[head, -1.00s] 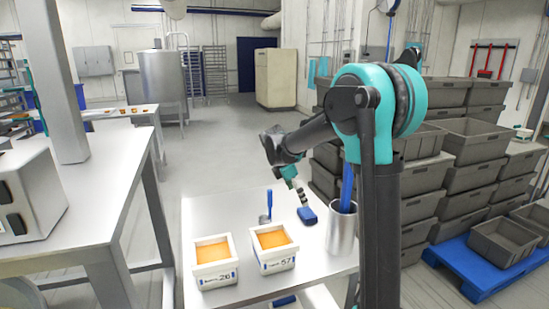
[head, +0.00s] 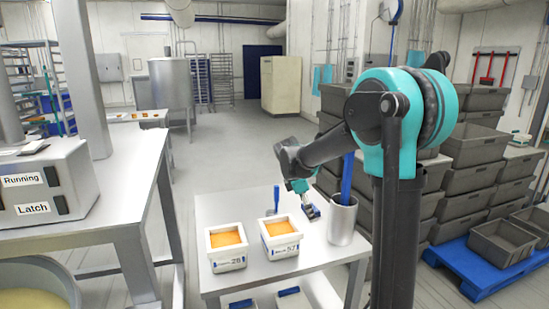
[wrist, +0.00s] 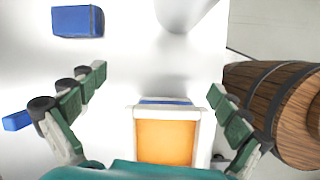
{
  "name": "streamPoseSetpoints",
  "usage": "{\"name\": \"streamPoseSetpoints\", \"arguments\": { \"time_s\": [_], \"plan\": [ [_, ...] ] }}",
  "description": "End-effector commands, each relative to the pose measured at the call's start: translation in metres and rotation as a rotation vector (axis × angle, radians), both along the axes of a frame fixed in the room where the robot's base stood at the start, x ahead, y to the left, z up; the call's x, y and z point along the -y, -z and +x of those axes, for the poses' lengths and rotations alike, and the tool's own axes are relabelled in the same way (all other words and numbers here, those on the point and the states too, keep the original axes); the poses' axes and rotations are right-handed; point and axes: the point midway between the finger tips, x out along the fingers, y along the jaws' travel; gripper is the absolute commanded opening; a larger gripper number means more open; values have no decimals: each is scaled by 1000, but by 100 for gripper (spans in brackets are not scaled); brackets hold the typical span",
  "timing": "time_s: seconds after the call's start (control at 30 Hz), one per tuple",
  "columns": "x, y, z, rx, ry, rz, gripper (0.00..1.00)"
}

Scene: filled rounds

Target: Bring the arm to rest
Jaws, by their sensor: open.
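My gripper (head: 303,198) hangs over the white table (head: 330,262), below my bent teal and black arm. In the wrist view its fingers (wrist: 158,84) are spread wide with nothing between the tips. A white tub with orange filling (wrist: 165,142) shows lower, between the finger bases. In the head view one such tub (head: 281,238) stands to the left of my gripper and another tub (head: 226,249) stands farther left. A blue block (wrist: 77,21) lies on the table in the wrist view, apart from the fingers.
A metal cylinder (head: 342,222) holding a blue tool stands close to the right of my gripper. A wooden barrel (wrist: 270,105) is at the right in the wrist view. Stacked grey crates (head: 470,150) stand right of my arm. A steel bench (head: 100,205) is left.

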Motion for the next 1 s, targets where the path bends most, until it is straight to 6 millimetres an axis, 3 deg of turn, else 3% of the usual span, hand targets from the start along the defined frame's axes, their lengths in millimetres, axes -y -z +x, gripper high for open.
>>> {"name": "streamPoseSetpoints", "arguments": {
  "time_s": [0.37, 0.6, 0.8, 1.0],
  "plan": [
    [35, 22, -68, 155, 397, 164, 100],
    [62, 58, -156, 312, 905, 377, 100],
    [71, 92, -223, 405, 1324, 554, 100],
    [71, 110, -255, 440, 1546, 648, 100]
  ]
}}
